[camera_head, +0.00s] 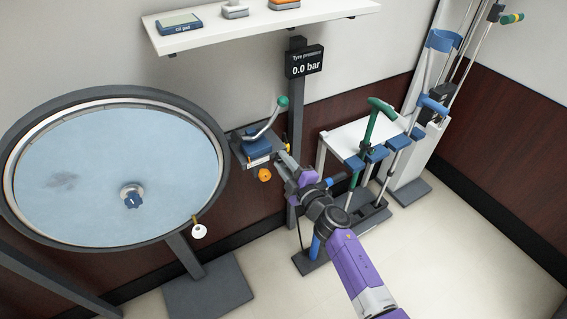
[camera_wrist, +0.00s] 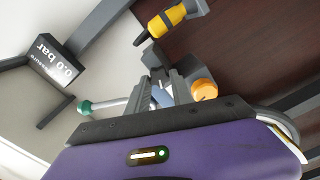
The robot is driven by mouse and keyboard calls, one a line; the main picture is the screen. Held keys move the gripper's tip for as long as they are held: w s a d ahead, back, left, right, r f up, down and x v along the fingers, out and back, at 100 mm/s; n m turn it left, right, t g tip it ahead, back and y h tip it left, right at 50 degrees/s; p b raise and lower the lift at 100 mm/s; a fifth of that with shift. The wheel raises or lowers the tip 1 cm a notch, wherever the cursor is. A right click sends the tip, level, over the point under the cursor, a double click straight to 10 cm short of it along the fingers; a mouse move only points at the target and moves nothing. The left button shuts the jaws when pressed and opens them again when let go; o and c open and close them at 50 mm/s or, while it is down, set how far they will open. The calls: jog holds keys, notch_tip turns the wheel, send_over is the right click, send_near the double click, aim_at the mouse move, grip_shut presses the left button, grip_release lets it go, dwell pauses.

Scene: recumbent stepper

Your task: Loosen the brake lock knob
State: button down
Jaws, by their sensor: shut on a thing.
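The brake unit has a blue block (camera_head: 257,147) with a pale label and a grey lever ending in a green ball (camera_head: 282,101). An orange knob (camera_head: 264,174) sits low on its front side. In the wrist view the orange knob (camera_wrist: 204,89) is just right of my fingers, and the green ball (camera_wrist: 85,106) is to their left. My gripper (camera_head: 284,160) is at the right side of the unit. In the wrist view my gripper (camera_wrist: 163,88) is shut on a small blue-grey part (camera_wrist: 161,97). I cannot tell whether this part belongs to the lock knob; the fingers hide much of it.
A post with a tyre pressure display (camera_head: 306,63) reading 0.0 bar stands behind the unit. A large round disc (camera_head: 90,150) stands left. A rack holding a green-handled cane (camera_head: 372,120) and crutches is right. A white shelf (camera_head: 215,28) is above.

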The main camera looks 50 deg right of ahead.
jog(key=n, duration=0.5)
jog(key=shift+f+n+b, duration=0.15)
jog(key=shift+n+b, duration=0.15)
jog(key=shift+b, duration=0.1)
dwell(0.3)
jog(key=c, duration=1.1)
grip_release()
jog(key=shift+s, duration=0.1)
jog(key=shift+v, duration=3.85)
jog(key=shift+a, duration=0.1)
